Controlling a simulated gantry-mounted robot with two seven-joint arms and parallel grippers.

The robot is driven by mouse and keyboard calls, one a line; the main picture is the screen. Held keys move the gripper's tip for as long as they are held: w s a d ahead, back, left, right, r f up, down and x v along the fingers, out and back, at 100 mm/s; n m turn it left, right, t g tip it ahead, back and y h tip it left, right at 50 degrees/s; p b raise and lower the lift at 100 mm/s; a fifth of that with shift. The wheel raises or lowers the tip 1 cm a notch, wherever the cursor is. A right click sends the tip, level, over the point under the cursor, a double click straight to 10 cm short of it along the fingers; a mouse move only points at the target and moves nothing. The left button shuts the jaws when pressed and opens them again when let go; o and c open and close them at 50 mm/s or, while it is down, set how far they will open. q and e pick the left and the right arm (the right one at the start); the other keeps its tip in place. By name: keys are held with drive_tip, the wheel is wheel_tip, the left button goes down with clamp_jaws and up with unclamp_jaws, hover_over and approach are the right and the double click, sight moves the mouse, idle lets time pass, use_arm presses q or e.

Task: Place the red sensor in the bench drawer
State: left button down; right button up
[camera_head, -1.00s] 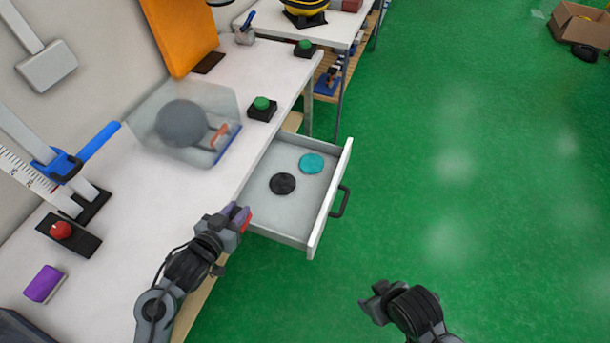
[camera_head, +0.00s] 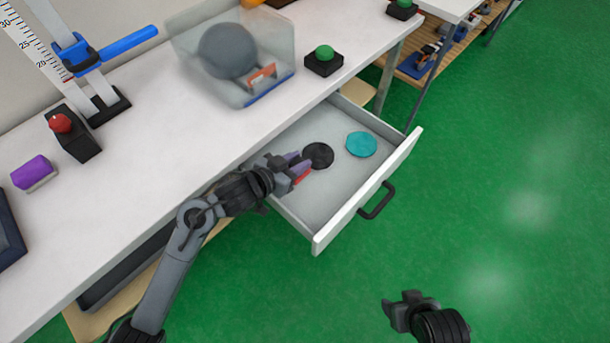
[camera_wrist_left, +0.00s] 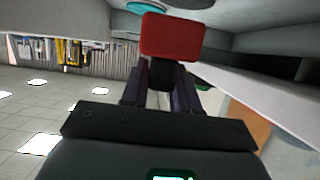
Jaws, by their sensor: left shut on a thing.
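The red sensor (camera_wrist_left: 172,37) is a red block between the fingertips of my left gripper in the left wrist view. In the head view, my left gripper (camera_head: 297,168) is shut on the sensor (camera_head: 302,177), of which only a small red part shows. The gripper is over the left part of the open bench drawer (camera_head: 335,205), near the black disc. I cannot tell how high it is above the drawer floor. My right gripper (camera_head: 403,308) is empty over the green floor, away from the bench; its finger opening is unclear.
A black disc (camera_head: 318,155) and a teal disc (camera_head: 361,144) lie in the drawer. The drawer's front has a dark handle (camera_head: 377,201). On the bench (camera_head: 190,145) are a purple block (camera_head: 34,172), a red button (camera_head: 60,123), a green button (camera_head: 324,52) and a clear bin (camera_head: 240,60).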

use_arm(q)
drive_tip(key=shift+d+f, duration=0.1)
drive_tip(key=shift+f, duration=0.85)
drive_tip(key=shift+s+a+f+b, duration=0.1)
drive_tip(key=shift+a+f+b, duration=0.1)
drive_tip(key=shift+f+b, duration=0.55)
wheel_tip(320, 180, down, 4)
drive_tip(key=shift+d+f+b, duration=0.1)
drive_tip(key=shift+d+b, duration=0.05)
drive_tip(key=shift+b, duration=0.85)
drive_tip(key=c, duration=0.8)
unclamp_jaws()
drive_tip(key=shift+f, duration=0.15)
drive_tip(key=shift+c, duration=0.2)
